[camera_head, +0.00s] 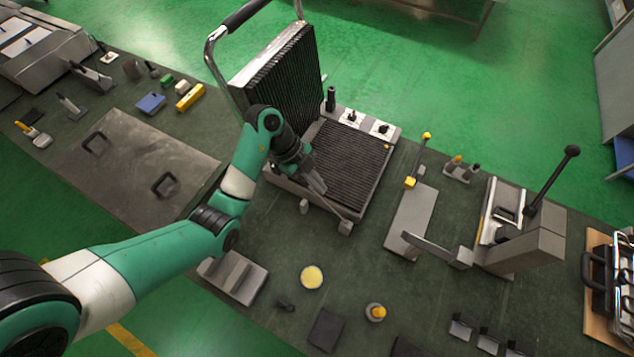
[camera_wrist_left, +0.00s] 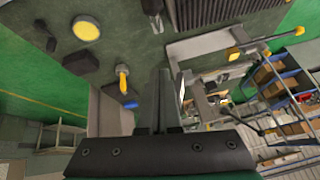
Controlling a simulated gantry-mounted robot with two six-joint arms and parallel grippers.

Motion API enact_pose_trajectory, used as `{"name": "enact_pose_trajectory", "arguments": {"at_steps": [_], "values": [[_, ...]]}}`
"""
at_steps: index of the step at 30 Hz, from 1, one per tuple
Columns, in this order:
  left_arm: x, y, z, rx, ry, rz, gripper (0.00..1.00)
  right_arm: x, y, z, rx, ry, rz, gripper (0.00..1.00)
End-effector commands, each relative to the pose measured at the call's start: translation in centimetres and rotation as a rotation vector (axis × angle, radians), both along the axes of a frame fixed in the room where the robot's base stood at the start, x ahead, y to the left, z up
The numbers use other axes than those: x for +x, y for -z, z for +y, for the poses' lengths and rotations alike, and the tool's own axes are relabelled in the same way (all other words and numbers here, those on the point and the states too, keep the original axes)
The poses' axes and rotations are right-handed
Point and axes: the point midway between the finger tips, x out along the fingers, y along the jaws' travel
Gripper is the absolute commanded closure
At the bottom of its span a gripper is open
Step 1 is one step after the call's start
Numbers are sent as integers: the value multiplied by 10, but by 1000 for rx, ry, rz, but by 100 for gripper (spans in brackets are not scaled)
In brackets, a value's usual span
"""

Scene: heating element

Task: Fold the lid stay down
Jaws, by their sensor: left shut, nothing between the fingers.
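The contact grill stands with its ribbed lid (camera_head: 278,72) raised upright above the ribbed lower plate (camera_head: 345,165). A thin grey bar (camera_head: 333,211), which may be the lid stay, slants along the grill's near edge to a small grey block (camera_head: 345,228). My left gripper (camera_head: 320,187) is at the near left part of the grill, close to the bar's upper end. Its fingers are shut and empty; they also show in the left wrist view (camera_wrist_left: 160,85). The gripper hides part of the bar, and I cannot tell if it touches it. My right gripper is not in view.
A grey press with a black-knobbed lever (camera_head: 553,180) and a grey plate with a yellow-knobbed rod (camera_head: 410,218) stand right of the grill. A yellow disc (camera_head: 312,276) and a grey slotted block (camera_head: 233,276) lie nearer. A flat metal plate (camera_head: 140,165) lies left.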

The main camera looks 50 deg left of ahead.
Motion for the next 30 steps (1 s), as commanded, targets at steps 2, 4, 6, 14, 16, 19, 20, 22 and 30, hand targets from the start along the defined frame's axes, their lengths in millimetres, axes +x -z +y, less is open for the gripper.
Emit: {"name": "enact_pose_trajectory", "arguments": {"at_steps": [2,4,6,14,16,19,20,22,30], "values": [[4,18,-9,-2,3,6,100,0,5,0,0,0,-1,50],[8,31,-16,-3,3,6,100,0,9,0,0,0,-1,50],[12,45,-24,-3,3,6,100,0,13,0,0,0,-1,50],[15,79,-13,-1,-3,4,100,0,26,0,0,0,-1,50],[14,84,-8,0,-1,3,100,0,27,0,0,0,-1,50],[14,86,-5,0,0,2,100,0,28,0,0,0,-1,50],[13,87,-4,1,1,2,100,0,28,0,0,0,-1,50],[13,87,-3,1,1,2,100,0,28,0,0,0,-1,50],[13,87,-4,-2,1,1,100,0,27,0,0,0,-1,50]]}}
